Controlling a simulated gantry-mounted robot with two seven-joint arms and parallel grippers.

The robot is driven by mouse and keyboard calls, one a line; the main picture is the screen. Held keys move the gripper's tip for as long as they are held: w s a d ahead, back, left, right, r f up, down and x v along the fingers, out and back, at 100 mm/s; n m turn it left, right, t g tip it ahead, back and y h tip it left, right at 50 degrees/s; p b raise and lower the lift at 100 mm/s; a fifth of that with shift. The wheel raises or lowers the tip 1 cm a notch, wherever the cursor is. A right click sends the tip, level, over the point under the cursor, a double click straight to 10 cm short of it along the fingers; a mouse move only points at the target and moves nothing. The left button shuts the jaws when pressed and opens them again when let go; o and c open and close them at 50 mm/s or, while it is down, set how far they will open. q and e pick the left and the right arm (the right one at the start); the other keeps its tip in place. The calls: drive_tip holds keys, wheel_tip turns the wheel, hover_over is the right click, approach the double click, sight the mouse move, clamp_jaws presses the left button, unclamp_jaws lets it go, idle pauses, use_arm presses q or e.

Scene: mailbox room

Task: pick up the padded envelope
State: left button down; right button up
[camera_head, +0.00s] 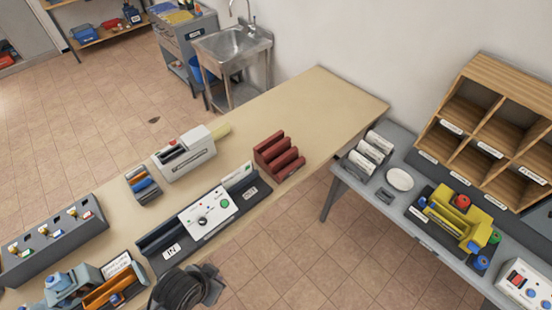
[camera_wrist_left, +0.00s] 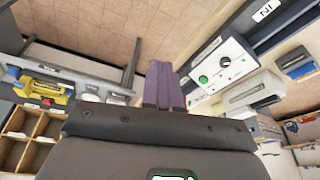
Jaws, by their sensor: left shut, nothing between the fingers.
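I cannot pick out a padded envelope with certainty in either view. In the head view a dark, rounded part of my arm is at the bottom edge, near the front of the long table; no fingertips are clear there. My right gripper is not in view.
The long tan table (camera_head: 318,105) is bare at its far end. It carries a white machine (camera_head: 187,157), a dark red rack (camera_head: 278,157) and a control box (camera_head: 209,212). A grey side table (camera_head: 338,173) holds a wooden cubby shelf (camera_head: 490,95) and a yellow device (camera_head: 456,217).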

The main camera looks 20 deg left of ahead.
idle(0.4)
use_arm(q)
drive_tip(key=c, duration=1.1)
unclamp_jaws()
